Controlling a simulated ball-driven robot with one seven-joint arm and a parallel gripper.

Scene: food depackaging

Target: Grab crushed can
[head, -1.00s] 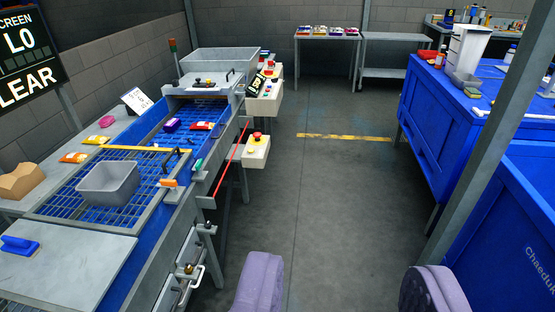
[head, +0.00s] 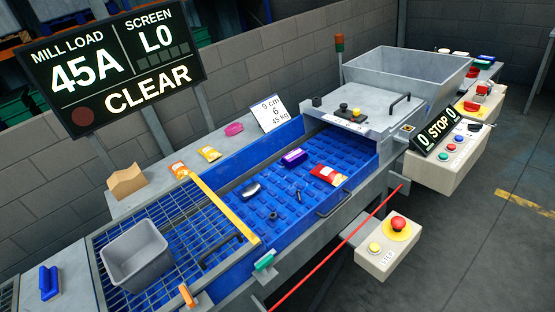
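A small grey, dented-looking object (head: 251,190), which looks like the crushed can, lies on the blue ribbed belt (head: 245,215) near its far-left edge. It is too small to make out fully. A purple packet (head: 294,157) and a red packet (head: 328,175) lie to its right on the same belt. Small dark metal pieces (head: 273,215) lie close by on its right. My gripper is not in view.
A grey bin (head: 137,256) sits on the grating at lower left. A yellow bar (head: 225,214) crosses between grating and belt. A red cord (head: 335,248) and a stop-button box (head: 390,245) line the near side. Floor at right is clear.

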